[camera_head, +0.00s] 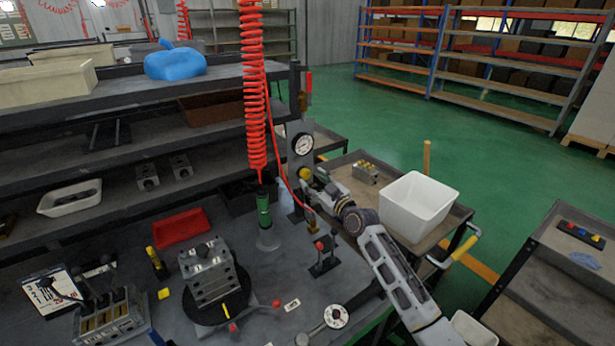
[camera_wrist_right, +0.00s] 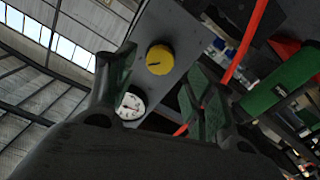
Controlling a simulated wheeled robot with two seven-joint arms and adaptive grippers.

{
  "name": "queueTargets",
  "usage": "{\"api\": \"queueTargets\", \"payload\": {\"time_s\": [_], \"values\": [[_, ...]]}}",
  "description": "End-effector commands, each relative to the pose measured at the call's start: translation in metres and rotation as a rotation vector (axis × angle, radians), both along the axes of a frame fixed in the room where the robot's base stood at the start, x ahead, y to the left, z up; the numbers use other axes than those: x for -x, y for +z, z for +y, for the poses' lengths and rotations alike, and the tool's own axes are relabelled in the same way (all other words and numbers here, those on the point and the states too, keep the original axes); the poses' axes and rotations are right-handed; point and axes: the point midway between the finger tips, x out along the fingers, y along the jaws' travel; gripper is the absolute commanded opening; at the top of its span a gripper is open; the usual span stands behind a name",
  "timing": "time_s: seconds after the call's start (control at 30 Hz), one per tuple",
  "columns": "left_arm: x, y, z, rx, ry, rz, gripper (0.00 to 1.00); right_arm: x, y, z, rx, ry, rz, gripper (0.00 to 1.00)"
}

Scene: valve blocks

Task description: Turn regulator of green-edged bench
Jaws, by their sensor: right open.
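The regulator has a yellow round knob (camera_head: 305,173) on a grey upright plate, below a white dial gauge (camera_head: 303,144). In the right wrist view the yellow knob (camera_wrist_right: 160,60) sits ahead, between the two fingers, with the gauge (camera_wrist_right: 130,106) beside it. My right gripper (camera_head: 322,181) reaches in from the right, close to the knob; in the wrist view it is open and empty (camera_wrist_right: 163,78). Whether a finger touches the knob cannot be told. The plate stands at the rear of the dark bench (camera_head: 265,320); I cannot make out a green edge. My left gripper is not in view.
A red coiled hose (camera_head: 254,90) hangs left of the plate, with a thin red hose beside the gripper. A valve block (camera_head: 207,270) on a round base and a red tray (camera_head: 180,228) occupy the bench. A white bin (camera_head: 418,205) stands on a cart at right.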

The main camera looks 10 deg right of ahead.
Motion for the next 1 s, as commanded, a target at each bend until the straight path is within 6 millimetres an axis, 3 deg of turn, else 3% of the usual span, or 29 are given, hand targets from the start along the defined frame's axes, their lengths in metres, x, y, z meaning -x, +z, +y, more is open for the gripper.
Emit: {"api": "queueTargets", "payload": {"time_s": [0.5,1.0], "values": [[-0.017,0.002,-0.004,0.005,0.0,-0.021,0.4,-0.038,0.001,0.015,0.0,0.0,-0.001,0.54],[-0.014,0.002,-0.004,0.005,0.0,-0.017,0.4,-0.043,0.0,0.017,0.001,0.0,0.0,0.53]]}}
